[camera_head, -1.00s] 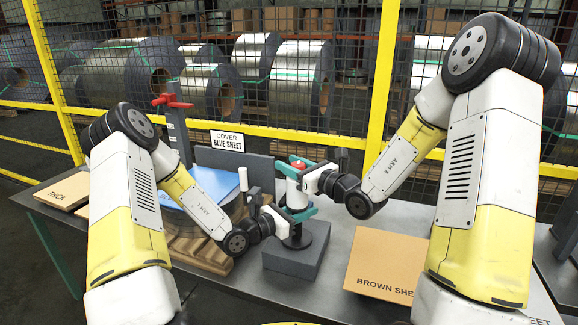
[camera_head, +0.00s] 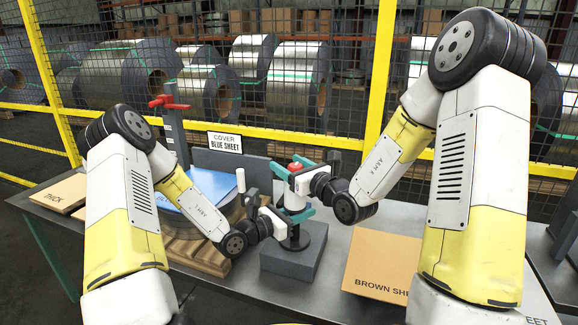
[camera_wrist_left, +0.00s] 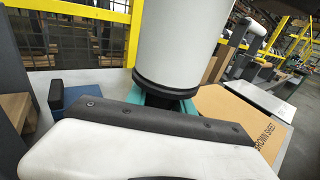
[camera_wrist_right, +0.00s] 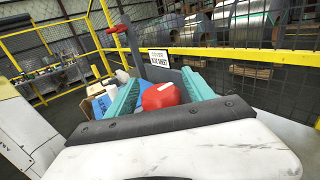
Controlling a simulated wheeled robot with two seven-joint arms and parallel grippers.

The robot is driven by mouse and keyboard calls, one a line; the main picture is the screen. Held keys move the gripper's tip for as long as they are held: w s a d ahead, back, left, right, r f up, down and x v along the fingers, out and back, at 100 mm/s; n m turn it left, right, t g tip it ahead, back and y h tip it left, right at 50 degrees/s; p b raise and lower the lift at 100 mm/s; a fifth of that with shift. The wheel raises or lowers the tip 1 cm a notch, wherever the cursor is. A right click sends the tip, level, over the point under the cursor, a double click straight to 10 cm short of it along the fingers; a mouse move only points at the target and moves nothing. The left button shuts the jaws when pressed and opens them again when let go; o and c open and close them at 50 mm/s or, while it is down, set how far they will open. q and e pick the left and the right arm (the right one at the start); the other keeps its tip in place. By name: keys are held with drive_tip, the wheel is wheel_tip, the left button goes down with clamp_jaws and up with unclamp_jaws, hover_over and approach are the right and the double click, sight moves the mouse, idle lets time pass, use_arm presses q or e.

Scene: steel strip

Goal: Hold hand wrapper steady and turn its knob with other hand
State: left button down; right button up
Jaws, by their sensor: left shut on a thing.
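The hand wrapper is a white upright cylinder (camera_head: 294,196) with a red knob (camera_head: 294,167) on top, standing on a black round base over a grey block (camera_head: 291,262). My left gripper (camera_head: 290,214) is shut around its lower part, with teal fingers on either side. In the left wrist view the white body (camera_wrist_left: 180,40) rises from between those fingers. My right gripper (camera_head: 297,174) is at the top with its teal fingers on either side of the knob. In the right wrist view the red knob (camera_wrist_right: 162,96) sits between the fingers, which look open around it.
A blue sheet (camera_head: 215,188) lies on a coil on a wooden pallet (camera_head: 200,254) to the left, near a post with a red handle (camera_head: 168,102). A brown sheet (camera_head: 385,262) lies right on the grey table. A yellow-framed mesh fence (camera_head: 270,138) stands behind.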

wheel_tip(320, 180, up, 10)
idle(0.7)
use_arm(q)
drive_tip(key=c, duration=1)
unclamp_jaws()
